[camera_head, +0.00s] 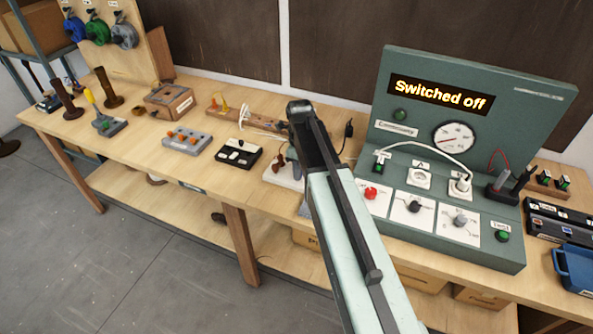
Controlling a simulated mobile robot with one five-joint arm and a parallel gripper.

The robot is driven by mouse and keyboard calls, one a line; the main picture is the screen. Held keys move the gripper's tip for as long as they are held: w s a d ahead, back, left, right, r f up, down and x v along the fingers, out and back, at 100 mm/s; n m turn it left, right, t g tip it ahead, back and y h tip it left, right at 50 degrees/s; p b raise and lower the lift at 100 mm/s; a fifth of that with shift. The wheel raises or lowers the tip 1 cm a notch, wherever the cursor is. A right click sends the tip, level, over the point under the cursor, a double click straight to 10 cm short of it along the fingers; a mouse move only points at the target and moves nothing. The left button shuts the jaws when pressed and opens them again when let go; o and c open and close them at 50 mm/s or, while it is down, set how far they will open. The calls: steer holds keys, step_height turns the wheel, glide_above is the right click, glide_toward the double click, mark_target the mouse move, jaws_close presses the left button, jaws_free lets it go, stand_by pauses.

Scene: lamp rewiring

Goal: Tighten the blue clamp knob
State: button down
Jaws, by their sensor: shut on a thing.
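I cannot make out a blue clamp knob in the head view. My own arm reaches up from the bottom edge to the middle of the bench and covers part of the bench top. My gripper's jaws are hidden behind the arm, so I cannot see what is between them. A white block (284,176) with small brown and grey parts on it shows just left of the arm. Its right side is hidden by the arm.
A black switch box (238,153), a grey box with orange knobs (187,140) and a wooden lamp stem (250,117) lie to the left. A blue tray (577,270) is at far right.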

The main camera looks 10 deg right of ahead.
steer(key=shift+w, duration=0.15)
steer(key=c, duration=1.5)
jaws_free()
steer(key=shift+a, duration=0.1)
step_height(320, 180, up, 8)
steer(key=p, duration=0.8)
steer(key=shift+f, duration=0.1)
